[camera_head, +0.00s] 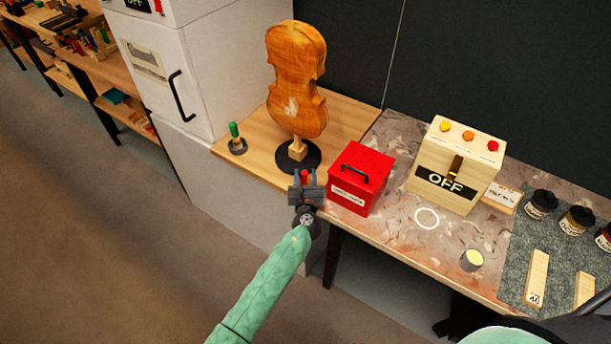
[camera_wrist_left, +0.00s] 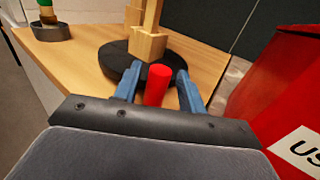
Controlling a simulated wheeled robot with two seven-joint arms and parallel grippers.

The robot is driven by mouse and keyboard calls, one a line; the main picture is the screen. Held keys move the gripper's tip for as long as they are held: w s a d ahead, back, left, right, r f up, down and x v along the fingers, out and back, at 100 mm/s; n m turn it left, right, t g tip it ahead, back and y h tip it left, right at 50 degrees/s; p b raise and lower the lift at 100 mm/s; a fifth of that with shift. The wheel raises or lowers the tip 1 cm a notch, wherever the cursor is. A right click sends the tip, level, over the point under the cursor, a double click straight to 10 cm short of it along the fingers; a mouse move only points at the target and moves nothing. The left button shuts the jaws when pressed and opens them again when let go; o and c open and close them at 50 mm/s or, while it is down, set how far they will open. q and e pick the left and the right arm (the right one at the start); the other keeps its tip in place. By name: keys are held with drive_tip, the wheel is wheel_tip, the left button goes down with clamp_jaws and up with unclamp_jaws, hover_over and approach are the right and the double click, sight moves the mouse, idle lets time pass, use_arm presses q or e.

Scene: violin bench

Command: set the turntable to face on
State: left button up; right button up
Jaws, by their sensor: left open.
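The turntable is a round black disc (camera_head: 288,158) on the wooden bench top, with a wooden block and post on it holding an upright violin body (camera_head: 297,75). In the left wrist view the disc (camera_wrist_left: 112,60) lies just beyond the fingertips, and only the lower post shows. My left gripper (camera_head: 305,175) is open at the disc's near edge. A red peg (camera_wrist_left: 157,85) stands between its two blue fingers, with a gap on each side. Whether the peg is fixed to the disc is hard to see. My right gripper is not in view.
A red lidded box (camera_head: 359,180) stands close to the right of my left gripper. A green-handled tool in a dark round holder (camera_head: 237,147) is to the left. A wooden box marked OFF (camera_head: 452,185) and several jars are farther right.

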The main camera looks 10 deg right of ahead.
use_arm(q)
drive_tip(key=s, duration=0.2)
drive_tip(key=s+b, duration=0.1)
drive_tip(key=s, duration=0.1)
drive_tip(key=s+a+b, duration=0.1)
drive_tip(key=s, duration=0.1)
drive_tip(key=shift+s+f, duration=0.1)
drive_tip(key=shift+s, duration=0.65)
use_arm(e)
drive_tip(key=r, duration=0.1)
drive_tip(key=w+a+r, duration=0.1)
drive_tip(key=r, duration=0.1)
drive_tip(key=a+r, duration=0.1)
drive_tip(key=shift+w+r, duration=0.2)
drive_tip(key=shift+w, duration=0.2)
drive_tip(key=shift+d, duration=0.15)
